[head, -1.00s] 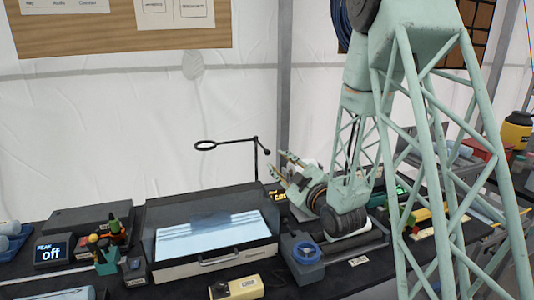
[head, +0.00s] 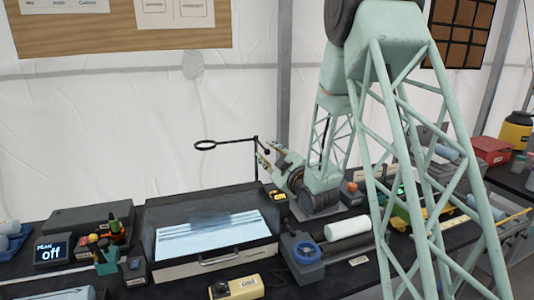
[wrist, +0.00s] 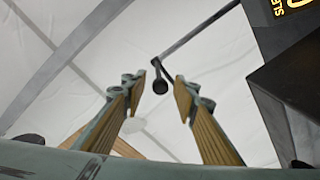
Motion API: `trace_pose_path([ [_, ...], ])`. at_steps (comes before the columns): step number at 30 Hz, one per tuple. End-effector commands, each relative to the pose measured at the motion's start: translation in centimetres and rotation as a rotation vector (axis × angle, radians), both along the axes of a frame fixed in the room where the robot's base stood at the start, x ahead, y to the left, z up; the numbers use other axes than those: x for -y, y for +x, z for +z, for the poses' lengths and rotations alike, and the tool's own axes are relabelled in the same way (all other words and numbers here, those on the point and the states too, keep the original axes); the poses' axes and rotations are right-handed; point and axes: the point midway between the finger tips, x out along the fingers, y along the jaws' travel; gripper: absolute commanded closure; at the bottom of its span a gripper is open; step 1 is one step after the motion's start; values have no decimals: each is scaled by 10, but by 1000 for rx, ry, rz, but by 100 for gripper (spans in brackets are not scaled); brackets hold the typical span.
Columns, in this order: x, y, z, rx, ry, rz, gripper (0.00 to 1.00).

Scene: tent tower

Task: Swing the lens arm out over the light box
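The lens arm (head: 232,141) is a thin black arm on an upright post behind the light box, at its right. Its ring lens (head: 205,145) points left, above the back of the light box. The light box (head: 215,261) has a lit white top and a pale front. My gripper (head: 262,152) is beside the post, its fingers spread around or near the arm's jointed end; the head view does not settle which. In the wrist view my gripper (wrist: 159,86) is open, and the dark round knob of the lens arm (wrist: 160,86) appears between the fingertips, with no contact visible.
A blue clamp-like device (head: 302,250) and a white roll (head: 347,228) stand right of the light box. A yellow box (head: 237,287) lies in front. A display reading "off" (head: 51,252) stands at left.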

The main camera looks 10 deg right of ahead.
Motion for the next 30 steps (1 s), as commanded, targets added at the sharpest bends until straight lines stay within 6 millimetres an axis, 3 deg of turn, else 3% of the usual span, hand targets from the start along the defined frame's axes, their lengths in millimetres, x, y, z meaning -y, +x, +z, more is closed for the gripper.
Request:
trace_pose_path([
  [8,0,1,0,0,0,0,73],
  [18,0,1,0,0,0,0,100],
  [30,-6,1,0,1,0,25,100],
])
